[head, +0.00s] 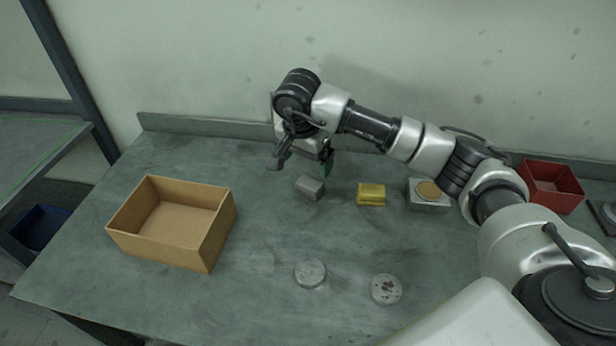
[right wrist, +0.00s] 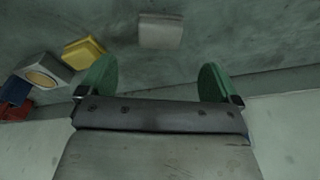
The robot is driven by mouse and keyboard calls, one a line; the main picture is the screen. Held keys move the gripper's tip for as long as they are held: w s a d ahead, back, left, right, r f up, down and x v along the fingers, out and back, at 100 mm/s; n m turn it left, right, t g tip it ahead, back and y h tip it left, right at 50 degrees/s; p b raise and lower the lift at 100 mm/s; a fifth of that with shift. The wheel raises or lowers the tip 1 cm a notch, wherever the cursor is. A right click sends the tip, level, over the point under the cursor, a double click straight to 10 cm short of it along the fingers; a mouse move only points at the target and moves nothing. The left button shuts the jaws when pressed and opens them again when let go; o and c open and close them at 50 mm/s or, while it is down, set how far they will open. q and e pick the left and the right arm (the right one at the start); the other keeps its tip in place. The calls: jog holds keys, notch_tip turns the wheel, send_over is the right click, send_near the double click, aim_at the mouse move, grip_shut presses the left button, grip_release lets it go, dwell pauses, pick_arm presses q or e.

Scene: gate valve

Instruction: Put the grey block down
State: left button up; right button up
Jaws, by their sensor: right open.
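The grey block (head: 309,188) lies on the table, just in front of my right gripper in the head view. It also shows in the right wrist view (right wrist: 160,31), beyond the fingertips and between their lines, apart from them. My right gripper (head: 300,164) is open and empty above the back part of the table. Its two green fingertips (right wrist: 157,80) stand wide apart in the right wrist view. My left gripper is not in view.
A yellow block (head: 371,195) and a grey box with a round tan top (head: 428,192) stand right of the grey block. An open cardboard box (head: 173,224) is at left, a red bin (head: 552,187) at right. Two grey discs (head: 310,273) lie in front.

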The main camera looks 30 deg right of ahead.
jog(key=r, duration=0.3)
jog(key=shift+s+a+r, duration=0.15)
jog(key=shift+a+r, duration=0.05)
jog(key=shift+a, duration=0.05)
dwell(0.4)
